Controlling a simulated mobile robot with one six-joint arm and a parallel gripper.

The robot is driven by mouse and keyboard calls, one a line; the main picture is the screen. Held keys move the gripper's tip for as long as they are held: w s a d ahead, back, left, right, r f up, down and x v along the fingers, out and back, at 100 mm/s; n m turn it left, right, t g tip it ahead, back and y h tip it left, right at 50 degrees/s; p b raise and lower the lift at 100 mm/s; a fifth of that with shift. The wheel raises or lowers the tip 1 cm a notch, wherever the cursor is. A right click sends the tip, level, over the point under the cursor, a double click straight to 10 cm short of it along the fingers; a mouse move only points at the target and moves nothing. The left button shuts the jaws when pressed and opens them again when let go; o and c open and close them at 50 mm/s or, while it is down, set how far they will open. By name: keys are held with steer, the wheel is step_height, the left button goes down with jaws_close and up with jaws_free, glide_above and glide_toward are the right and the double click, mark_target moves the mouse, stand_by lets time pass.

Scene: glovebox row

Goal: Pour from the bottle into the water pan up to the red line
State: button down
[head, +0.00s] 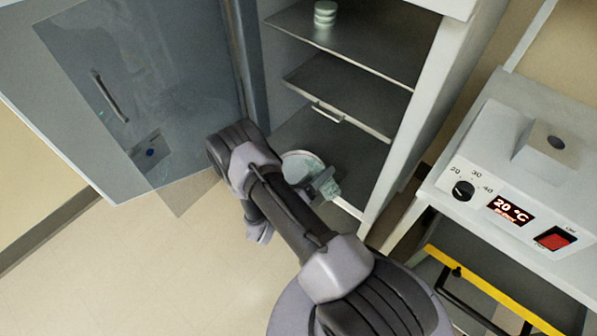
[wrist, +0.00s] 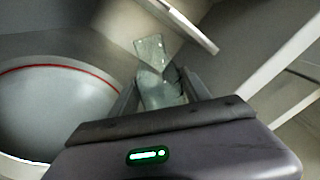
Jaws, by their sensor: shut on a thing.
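The clear, pale-green bottle (wrist: 152,52) is between the fingers of my gripper (wrist: 161,92), which is shut on it. The bottle also shows in the head view (head: 326,186), beside the water pan and partly behind my arm. The round white water pan (wrist: 62,100) is at the left of the wrist view, with a red line around its inner wall near the rim. In the head view the pan (head: 300,158) sits low in the open cabinet, partly hidden by my arm. I cannot tell the water level, the bottle's exact tilt or whether liquid is flowing.
The glass door (head: 140,90) stands open at the left. A heater unit (head: 520,200) reading 20 °C stands at the right.

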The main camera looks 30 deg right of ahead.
steer(key=shift+s+d+f+n, duration=0.15)
steer(key=shift+f+n, duration=0.2)
steer(key=shift+n, duration=0.35)
steer(key=shift+s+a+f+n, duration=0.1)
steer(key=shift+f+n, duration=0.2)
steer(key=shift+n, duration=0.4)
stand_by(1.0)
steer(key=shift+f+n, duration=0.1)
steer(key=shift+n, duration=0.8)
stand_by(0.5)
steer(key=shift+w+r+n, duration=0.45)
steer(key=shift+w+n, duration=0.2)
steer(key=shift+n, duration=0.25)
stand_by(1.0)
steer(key=shift+w+a+r+n, duration=0.1)
steer(key=shift+a+r+n, duration=0.1)
steer(key=shift+r+n, duration=0.3)
stand_by(1.8)
